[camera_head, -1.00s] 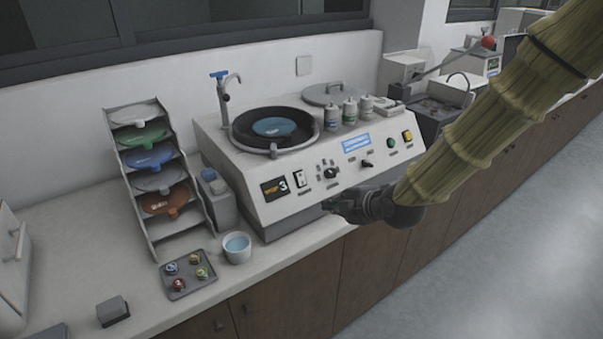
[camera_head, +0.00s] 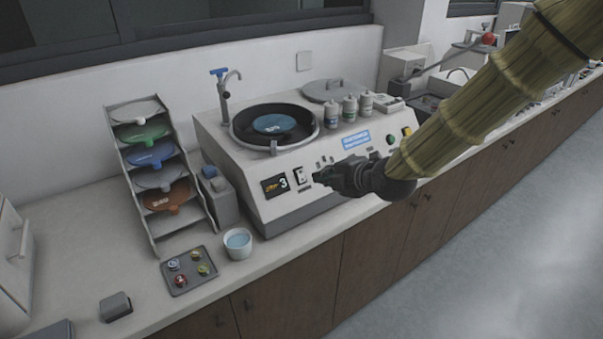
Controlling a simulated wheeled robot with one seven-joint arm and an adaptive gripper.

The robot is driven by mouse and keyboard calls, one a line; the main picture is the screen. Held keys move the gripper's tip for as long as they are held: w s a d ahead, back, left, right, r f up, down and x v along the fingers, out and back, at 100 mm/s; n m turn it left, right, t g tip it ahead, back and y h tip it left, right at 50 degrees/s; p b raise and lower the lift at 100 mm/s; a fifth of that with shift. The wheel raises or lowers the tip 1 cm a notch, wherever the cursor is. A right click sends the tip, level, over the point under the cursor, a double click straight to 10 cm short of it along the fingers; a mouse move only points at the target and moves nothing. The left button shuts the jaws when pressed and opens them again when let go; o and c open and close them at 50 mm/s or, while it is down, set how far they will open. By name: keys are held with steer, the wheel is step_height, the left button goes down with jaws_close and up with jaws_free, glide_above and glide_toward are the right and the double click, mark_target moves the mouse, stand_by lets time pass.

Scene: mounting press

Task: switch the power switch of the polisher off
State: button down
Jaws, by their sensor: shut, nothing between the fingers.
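The polisher (camera_head: 237,168) is a white machine on the counter with a round dark platen (camera_head: 275,126) on top. Its sloped front panel carries a small display (camera_head: 274,186) with the figure 3. Just right of the display is a black rocker switch on a white plate, the power switch (camera_head: 301,176). My gripper (camera_head: 317,178) is shut and empty, its tip close to the right of the switch. Whether it touches the panel I cannot tell. The gripper and arm hide the knobs in the middle of the panel. Which way the rocker is tilted is too small to tell.
A rack of coloured discs (camera_head: 147,243) stands left of the polisher. A cup (camera_head: 238,244) and a tray of small round samples (camera_head: 189,287) sit near the counter's front edge. Several bottles (camera_head: 350,107) stand on the polisher's top. The floor in front is clear.

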mark_target(298, 174)
steer(key=shift+p+x, duration=2.05)
steer(key=shift+x, duration=3.85)
steer(key=shift+d, duration=0.15)
